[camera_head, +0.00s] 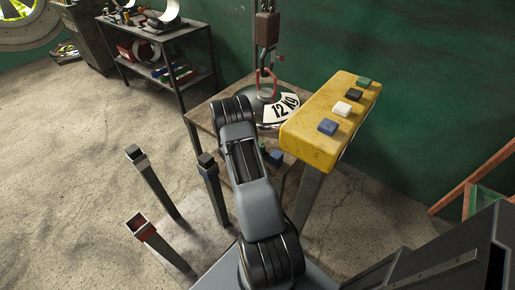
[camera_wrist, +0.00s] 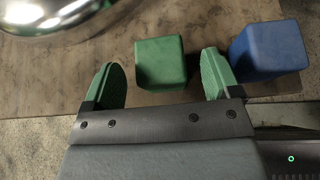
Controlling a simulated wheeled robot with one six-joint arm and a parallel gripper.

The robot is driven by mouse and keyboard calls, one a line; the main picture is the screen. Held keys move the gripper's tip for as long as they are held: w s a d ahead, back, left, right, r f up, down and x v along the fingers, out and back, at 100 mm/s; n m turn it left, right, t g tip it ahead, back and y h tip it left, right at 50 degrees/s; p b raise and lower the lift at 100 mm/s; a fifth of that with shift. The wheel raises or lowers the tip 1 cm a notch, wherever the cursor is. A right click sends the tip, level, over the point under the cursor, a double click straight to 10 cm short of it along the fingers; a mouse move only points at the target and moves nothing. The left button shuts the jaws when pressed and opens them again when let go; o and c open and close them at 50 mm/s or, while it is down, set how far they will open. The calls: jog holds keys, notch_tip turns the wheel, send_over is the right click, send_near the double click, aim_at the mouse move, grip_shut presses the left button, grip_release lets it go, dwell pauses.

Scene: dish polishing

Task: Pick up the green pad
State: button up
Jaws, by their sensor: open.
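In the wrist view a green block (camera_wrist: 159,65), which looks like the green pad, rests on the worn tabletop (camera_wrist: 40,75). A blue block (camera_wrist: 268,49) sits to its right. My gripper (camera_wrist: 161,58) is open, its green fingers to the left and right of the green block. Whether the fingertips are down at the block's height I cannot tell. In the head view my arm hides the gripper. Another small green pad (camera_head: 364,82) lies at the far end of the yellow beam.
A shiny rounded metal thing (camera_wrist: 50,14) is at the wrist view's upper left. The yellow beam (camera_head: 310,142) also bears black, white and blue pads. Several dark posts (camera_head: 153,184) stand left.

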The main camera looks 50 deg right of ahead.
jog(key=shift+x, duration=1.3)
jog(key=shift+r, duration=0.1)
jog(key=c, duration=1.1)
jog(key=shift+r, duration=0.15)
